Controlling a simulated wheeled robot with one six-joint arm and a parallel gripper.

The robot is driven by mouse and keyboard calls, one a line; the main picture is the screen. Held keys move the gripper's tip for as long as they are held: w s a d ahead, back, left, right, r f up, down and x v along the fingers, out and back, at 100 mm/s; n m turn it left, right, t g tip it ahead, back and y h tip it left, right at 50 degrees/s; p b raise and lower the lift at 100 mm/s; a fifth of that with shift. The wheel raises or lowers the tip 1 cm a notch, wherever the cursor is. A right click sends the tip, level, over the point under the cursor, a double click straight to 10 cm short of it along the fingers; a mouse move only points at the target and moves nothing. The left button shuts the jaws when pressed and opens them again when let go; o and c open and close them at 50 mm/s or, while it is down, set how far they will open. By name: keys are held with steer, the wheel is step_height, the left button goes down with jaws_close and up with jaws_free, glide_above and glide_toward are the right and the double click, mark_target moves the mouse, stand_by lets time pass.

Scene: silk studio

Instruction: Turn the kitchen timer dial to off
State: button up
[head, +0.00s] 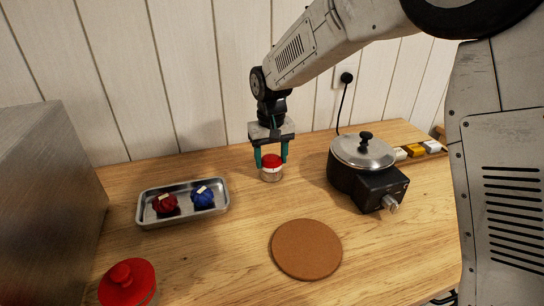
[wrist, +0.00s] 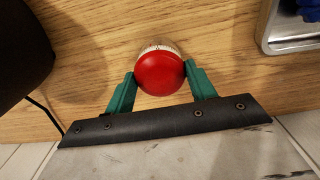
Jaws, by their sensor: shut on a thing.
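The kitchen timer (head: 271,174) stands upright on the wooden table, with a pale base and a red dial (head: 271,160) on top. In the wrist view the red dial (wrist: 159,73) fills the space between the fingers, and a strip of the base with scale marks (wrist: 160,47) shows beyond it. My gripper (head: 271,159) points down over the timer, its two green fingers on either side of the red dial. In the wrist view my gripper (wrist: 160,78) is shut on the dial. I cannot tell which mark the dial points at.
A metal tray (head: 184,220) with a red and a blue bundle lies to the left. A lidded pot on a black heater (head: 378,187) stands to the right, its cord running to the wall. A round cork mat (head: 306,249) lies in front. A red-lidded jar (head: 128,284) stands front left.

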mark_target(271, 158)
stand_by(0.8)
steer(key=o, duration=1)
steer(key=shift+r, duration=0.1)
step_height(271, 158, up, 8)
steer(key=shift+f, duration=0.15)
